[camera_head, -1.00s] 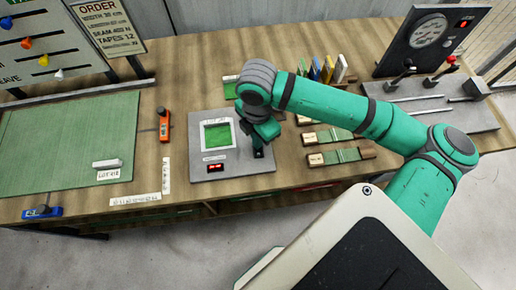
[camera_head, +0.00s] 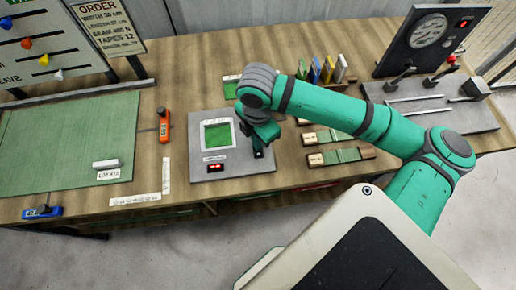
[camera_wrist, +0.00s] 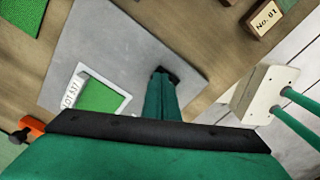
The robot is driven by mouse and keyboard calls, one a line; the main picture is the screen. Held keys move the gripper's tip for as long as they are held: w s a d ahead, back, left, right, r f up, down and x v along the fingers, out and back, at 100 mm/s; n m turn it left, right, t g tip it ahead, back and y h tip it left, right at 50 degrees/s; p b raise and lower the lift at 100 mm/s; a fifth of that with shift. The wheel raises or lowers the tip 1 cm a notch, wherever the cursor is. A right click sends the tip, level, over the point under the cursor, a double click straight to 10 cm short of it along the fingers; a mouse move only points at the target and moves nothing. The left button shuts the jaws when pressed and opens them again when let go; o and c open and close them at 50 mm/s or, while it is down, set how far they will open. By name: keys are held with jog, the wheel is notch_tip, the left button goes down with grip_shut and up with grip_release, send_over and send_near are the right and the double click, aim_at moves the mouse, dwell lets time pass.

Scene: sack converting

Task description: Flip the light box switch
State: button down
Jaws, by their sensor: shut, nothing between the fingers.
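The light box (camera_head: 230,168) is a grey plate on the workbench with a green window in a white frame (camera_head: 217,135) and a small red lit display (camera_head: 215,167). Its plate (camera_wrist: 140,50) and green window (camera_wrist: 98,97) also show in the wrist view. The small black switch (camera_head: 259,153) sits at the plate's lower right. My gripper (camera_head: 258,146) is shut and empty, pointing down with its tips at the switch. In the wrist view the fingertips (camera_wrist: 161,74) cover most of the black switch (camera_wrist: 169,73); contact cannot be told.
An orange tool (camera_head: 164,125) and white rulers lie left of the box, beside a green mat (camera_head: 70,140). Tagged wooden blocks with green strips (camera_head: 335,157) lie to the right. A gauge panel (camera_head: 428,32) and levers stand at the back right.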

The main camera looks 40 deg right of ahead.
jog(key=shift+f, duration=0.15)
notch_tip(320, 180, up, 7)
dwell(1.1)
dwell(0.6)
